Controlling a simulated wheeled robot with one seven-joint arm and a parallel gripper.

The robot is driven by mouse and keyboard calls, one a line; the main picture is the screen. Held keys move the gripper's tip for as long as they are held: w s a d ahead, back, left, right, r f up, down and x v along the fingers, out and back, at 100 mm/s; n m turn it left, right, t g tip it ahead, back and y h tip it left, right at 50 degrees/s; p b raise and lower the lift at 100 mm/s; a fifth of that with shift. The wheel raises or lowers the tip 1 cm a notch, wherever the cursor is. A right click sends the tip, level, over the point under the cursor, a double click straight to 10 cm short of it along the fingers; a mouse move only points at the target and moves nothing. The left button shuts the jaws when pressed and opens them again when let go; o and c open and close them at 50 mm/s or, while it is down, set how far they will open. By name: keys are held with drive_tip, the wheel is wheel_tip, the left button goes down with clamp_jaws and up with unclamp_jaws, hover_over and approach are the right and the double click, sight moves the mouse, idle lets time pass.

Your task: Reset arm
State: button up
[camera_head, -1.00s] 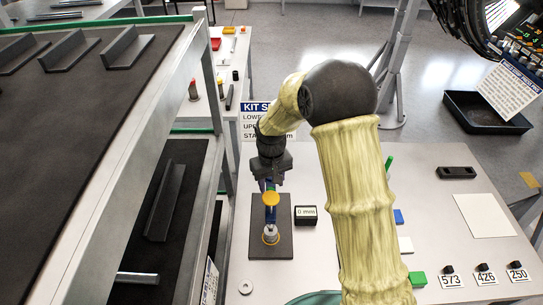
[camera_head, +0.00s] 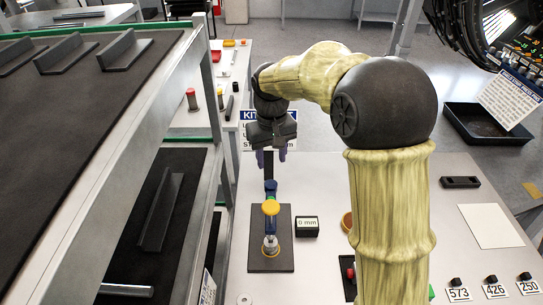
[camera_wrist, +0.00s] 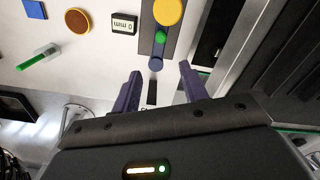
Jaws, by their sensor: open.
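My gripper (camera_head: 270,158) hangs above the far end of the white table in the head view, with its arm reaching in from the right. In the wrist view its two purple fingers (camera_wrist: 158,92) are spread apart with nothing between them. A tool with a yellow knob (camera_head: 271,207) and blue parts stands on a dark base plate (camera_head: 284,262), nearer than the gripper and apart from it. In the wrist view the yellow knob (camera_wrist: 169,11) lies beyond the fingertips.
A dark shelf rack (camera_head: 190,110) stands close on the left. A "0 mm" display block (camera_head: 307,227) sits beside the base plate. Number tags (camera_head: 491,286) and a white sheet (camera_head: 490,226) lie on the right. A black tray (camera_head: 487,128) is at the back right.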

drive_tip(key=s+d+f+m+t, duration=0.1)
drive_tip(key=s+d+f+m, duration=0.1)
drive_tip(key=s+d, duration=0.6)
drive_tip(key=s+d+f+m+t, duration=0.1)
drive_tip(key=s+d+f+m, duration=0.2)
drive_tip(key=s+d, duration=0.5)
drive_tip(key=d+f, duration=0.1)
drive_tip(key=d, duration=0.2)
drive_tip(key=shift+s+d+f+m+t, duration=0.15)
drive_tip(key=shift+d+f+m+t, duration=0.15)
drive_tip(key=shift+d+f, duration=0.05)
